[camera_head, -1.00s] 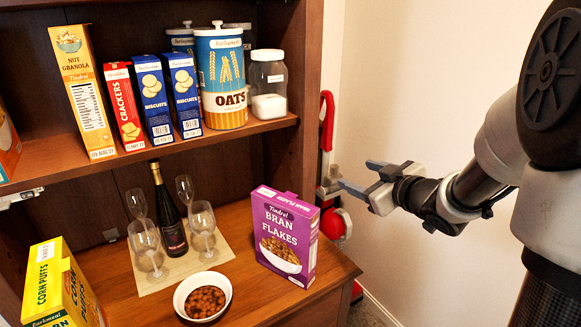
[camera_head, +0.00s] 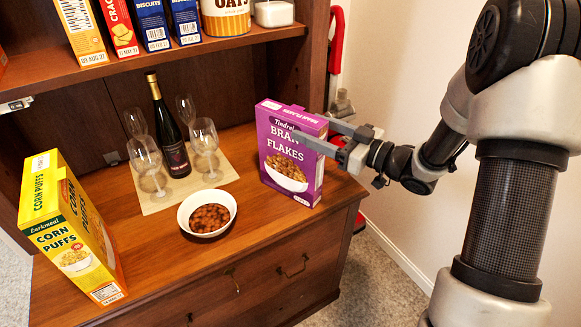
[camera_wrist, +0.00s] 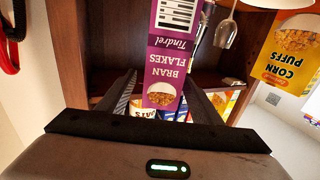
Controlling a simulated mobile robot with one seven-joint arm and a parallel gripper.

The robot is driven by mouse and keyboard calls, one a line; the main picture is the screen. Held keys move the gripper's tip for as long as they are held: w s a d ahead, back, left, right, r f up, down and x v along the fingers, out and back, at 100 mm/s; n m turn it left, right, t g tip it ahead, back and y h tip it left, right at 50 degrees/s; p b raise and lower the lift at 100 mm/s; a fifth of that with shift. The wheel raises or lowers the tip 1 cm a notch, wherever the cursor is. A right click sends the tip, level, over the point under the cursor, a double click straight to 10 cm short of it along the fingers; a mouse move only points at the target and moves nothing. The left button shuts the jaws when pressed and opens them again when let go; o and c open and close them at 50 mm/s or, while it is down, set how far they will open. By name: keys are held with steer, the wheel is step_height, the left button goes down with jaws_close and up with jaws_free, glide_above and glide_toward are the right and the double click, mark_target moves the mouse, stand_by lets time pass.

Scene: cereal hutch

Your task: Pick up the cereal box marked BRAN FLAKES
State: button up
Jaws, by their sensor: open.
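The purple BRAN FLAKES box (camera_head: 290,165) stands upright on the wooden counter of the hutch, near its right end. My gripper (camera_head: 318,133) reaches in from the right at the box's upper part and is open. One finger lies across the front face, over part of the lettering, and the other is at the far side. In the wrist view the box (camera_wrist: 166,62) appears upside down, between the two spread fingers of my gripper (camera_wrist: 162,84). I cannot tell whether either finger touches it.
A white bowl of brown food (camera_head: 207,213) is left of the box. Behind it, a wine bottle (camera_head: 172,140) and several glasses stand on a mat (camera_head: 160,203). A yellow CORN PUFFS box (camera_head: 75,235) is at left. A shelf (camera_head: 130,66) with groceries hangs above.

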mark_target(290, 117)
steer(key=shift+x, duration=0.85)
steer(key=x, duration=0.4)
steer(key=shift+a+r+b, duration=0.3)
steer(key=shift+r+b, duration=0.05)
steer(key=shift+r, duration=0.05)
steer(key=shift+w+a, duration=0.3)
jaws_close()
